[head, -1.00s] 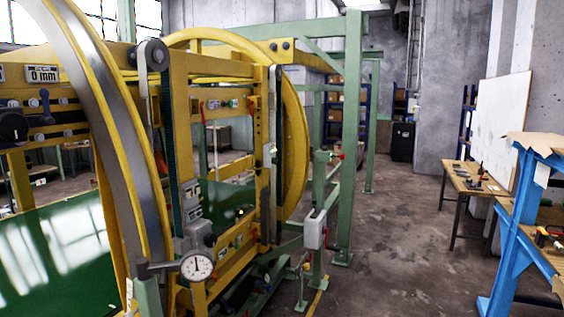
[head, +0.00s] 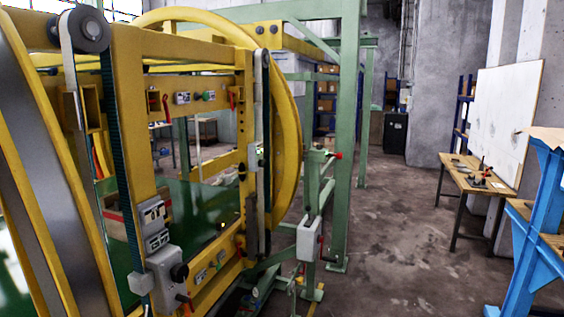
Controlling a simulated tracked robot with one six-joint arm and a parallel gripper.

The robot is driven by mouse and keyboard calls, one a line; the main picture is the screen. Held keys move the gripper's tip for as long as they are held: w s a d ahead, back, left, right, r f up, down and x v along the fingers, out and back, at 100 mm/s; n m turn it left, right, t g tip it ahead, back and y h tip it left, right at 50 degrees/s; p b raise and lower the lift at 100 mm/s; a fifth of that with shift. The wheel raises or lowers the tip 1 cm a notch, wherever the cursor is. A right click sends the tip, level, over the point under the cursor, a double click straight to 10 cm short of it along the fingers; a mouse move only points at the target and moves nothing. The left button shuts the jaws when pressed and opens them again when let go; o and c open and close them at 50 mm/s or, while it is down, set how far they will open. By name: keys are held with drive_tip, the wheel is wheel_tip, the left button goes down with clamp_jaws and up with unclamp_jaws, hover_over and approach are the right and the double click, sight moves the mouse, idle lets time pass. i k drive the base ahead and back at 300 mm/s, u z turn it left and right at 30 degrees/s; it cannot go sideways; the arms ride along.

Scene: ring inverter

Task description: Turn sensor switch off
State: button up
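I cannot tell which part is the sensor switch, as no label is readable. More small boxes (head: 207,271) are on the lower beam. The setting of these switches is too small to tell. My gripper is not in view.
The large yellow ring machine (head: 289,150) fills the left and centre. A green steel column (head: 347,140) stands behind it. Open concrete floor (head: 398,235) lies to the right, with a wooden table (head: 478,190) and a blue frame (head: 533,225) at the far right.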

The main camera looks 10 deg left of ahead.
sight(262, 163)
drive_tip(key=z, duration=0.1)
drive_tip(key=i, duration=1.45)
drive_tip(key=u, duration=0.6)
drive_tip(key=i, duration=0.6)
drive_tip(key=u, duration=1)
drive_tip(key=i, duration=0.7)
drive_tip(key=u, duration=0.4)
